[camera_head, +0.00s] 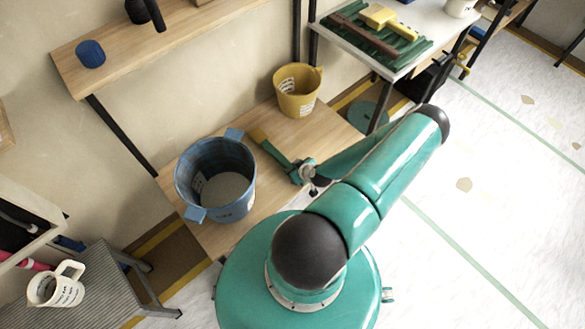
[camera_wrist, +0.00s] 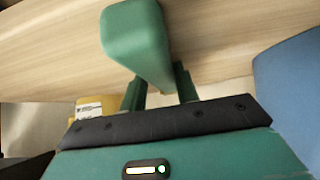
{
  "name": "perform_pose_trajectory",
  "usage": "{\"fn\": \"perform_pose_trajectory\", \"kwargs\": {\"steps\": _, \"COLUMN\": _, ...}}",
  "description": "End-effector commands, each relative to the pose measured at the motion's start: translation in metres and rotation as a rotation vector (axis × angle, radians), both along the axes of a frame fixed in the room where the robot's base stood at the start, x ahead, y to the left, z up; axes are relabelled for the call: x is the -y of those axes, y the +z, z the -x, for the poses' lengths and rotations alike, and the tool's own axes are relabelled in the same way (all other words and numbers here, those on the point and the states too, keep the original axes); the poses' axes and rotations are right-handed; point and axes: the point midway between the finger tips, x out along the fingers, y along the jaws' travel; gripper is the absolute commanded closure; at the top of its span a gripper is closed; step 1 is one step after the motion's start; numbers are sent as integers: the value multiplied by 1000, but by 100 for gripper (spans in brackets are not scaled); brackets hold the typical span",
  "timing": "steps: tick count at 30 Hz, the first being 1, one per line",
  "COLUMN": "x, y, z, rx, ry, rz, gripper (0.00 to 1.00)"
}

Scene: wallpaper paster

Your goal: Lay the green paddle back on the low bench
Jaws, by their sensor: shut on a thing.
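The green paddle (camera_head: 274,151) is held by my gripper (camera_head: 303,172) over the low wooden bench (camera_head: 325,132). Its far end looks yellowish in the head view. In the wrist view the paddle (camera_wrist: 137,40) sticks out beyond the fingers of my gripper (camera_wrist: 161,88), which are shut on its near part. The wood of the bench (camera_wrist: 50,55) shows behind it. I cannot tell whether the paddle touches the bench. My arm hides part of the bench's right side.
A blue two-handled bucket (camera_head: 232,196) stands on the bench left of the paddle, and a yellow bucket (camera_head: 297,96) stands beyond it. Bare wood lies between them. A wall shelf (camera_head: 190,32) runs above the back left. A white table (camera_head: 408,68) stands at the back right.

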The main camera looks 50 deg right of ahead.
Motion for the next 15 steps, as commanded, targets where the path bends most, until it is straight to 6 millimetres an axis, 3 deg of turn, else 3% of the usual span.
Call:
{"fn": "perform_pose_trajectory", "kwargs": {"steps": 1, "x": 0, "y": -2, "z": 0, "rx": 0, "ry": 0, "rz": 0, "gripper": 99}}
{"fn": "perform_pose_trajectory", "kwargs": {"steps": 2, "x": 0, "y": -2, "z": 0, "rx": 0, "ry": 0, "rz": 0, "gripper": 66}}
{"fn": "perform_pose_trajectory", "kwargs": {"steps": 5, "x": 0, "y": -1, "z": 0, "rx": 0, "ry": 0, "rz": 0, "gripper": 48}}
{"fn": "perform_pose_trajectory", "kwargs": {"steps": 15, "x": 0, "y": 2, "z": 1, "rx": 0, "ry": 0, "rz": 0, "gripper": 48}}
